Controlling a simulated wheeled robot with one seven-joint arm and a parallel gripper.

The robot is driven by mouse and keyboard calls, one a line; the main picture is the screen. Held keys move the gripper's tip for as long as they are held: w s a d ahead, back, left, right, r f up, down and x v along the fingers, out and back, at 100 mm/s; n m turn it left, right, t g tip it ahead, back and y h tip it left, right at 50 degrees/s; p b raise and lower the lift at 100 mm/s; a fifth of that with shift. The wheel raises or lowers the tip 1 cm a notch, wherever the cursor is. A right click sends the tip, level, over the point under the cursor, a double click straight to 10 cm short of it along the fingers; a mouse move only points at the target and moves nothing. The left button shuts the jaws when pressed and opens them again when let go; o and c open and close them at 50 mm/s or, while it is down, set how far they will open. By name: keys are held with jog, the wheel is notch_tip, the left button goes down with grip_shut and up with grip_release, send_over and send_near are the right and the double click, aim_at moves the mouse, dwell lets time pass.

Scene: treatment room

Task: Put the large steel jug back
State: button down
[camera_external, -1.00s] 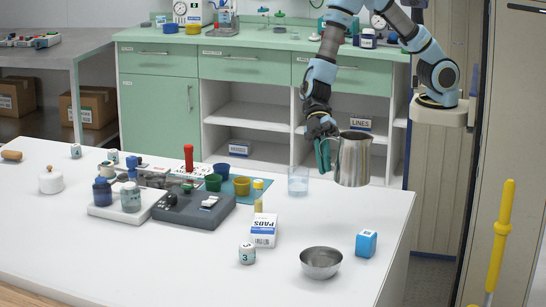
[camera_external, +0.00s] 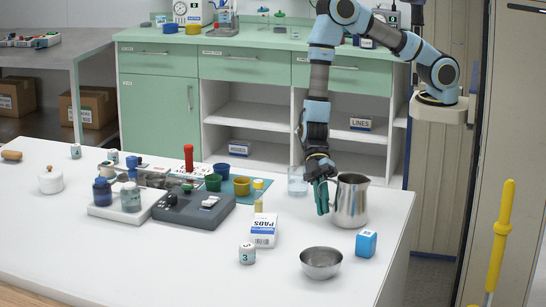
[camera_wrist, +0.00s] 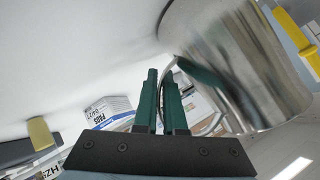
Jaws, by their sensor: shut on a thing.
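The large steel jug (camera_external: 351,201) is upright at the right part of the white table (camera_external: 200,268), with its handle toward the left. Its base appears to be at the table top, but I cannot tell whether it touches. My gripper (camera_external: 322,198) is at the jug's left side, shut on its handle. In the wrist view the green fingers (camera_wrist: 160,100) close around the handle strip, and the jug's shiny body (camera_wrist: 245,60) fills the upper right.
A clear glass (camera_external: 297,183) stands just left of my gripper. A PADS box (camera_external: 263,230), a steel bowl (camera_external: 321,263) and a blue cube (camera_external: 366,243) stand nearer the front. A green-fronted counter (camera_external: 250,68) with open shelves is behind the table.

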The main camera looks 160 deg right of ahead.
jog(key=c, duration=1.5)
grip_release()
jog(key=shift+f, duration=0.1)
jog(key=o, duration=0.5)
jog(key=b+v, duration=0.1)
jog(key=v, duration=1.1)
jog(key=w+a+r+n+g+h, duration=0.1)
jog(key=w+a+r+g+h, duration=0.1)
jog(key=a+r+g+h, duration=0.45)
jog(key=s+a+r+n+g+y, duration=0.1)
jog(key=s+a+y, duration=0.1)
jog(key=s+a, duration=1.1)
jog(key=a, duration=0.5)
jog(key=shift+s+r+n+g, duration=0.25)
jog(key=shift+r+n+g, duration=0.05)
jog(key=shift+r+g, duration=0.1)
